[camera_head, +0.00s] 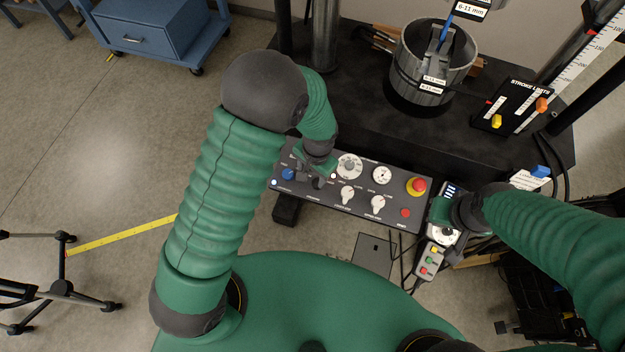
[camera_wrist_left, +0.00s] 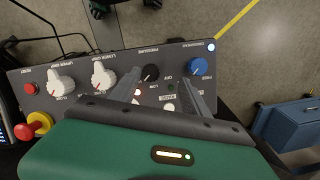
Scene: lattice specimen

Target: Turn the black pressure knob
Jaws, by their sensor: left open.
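The black pressure knob (camera_wrist_left: 150,73) sits on the dark control panel (camera_wrist_left: 90,66), next to the blue knob (camera_wrist_left: 197,66). My left gripper (camera_wrist_left: 165,82) is open above the panel, and in the wrist view its fingers stand either side of the black knob; I cannot tell whether they touch it. In the head view my left gripper (camera_head: 312,172) covers the panel's left part and hides the black knob. My right gripper (camera_head: 443,212) is beside the panel's right end, above a pendant with coloured buttons (camera_head: 430,260); its fingers are unclear.
The panel also carries two white knobs (camera_head: 347,195), dials and a red emergency button (camera_head: 416,186). A blue cart (camera_head: 158,35) stands on the floor at upper left.

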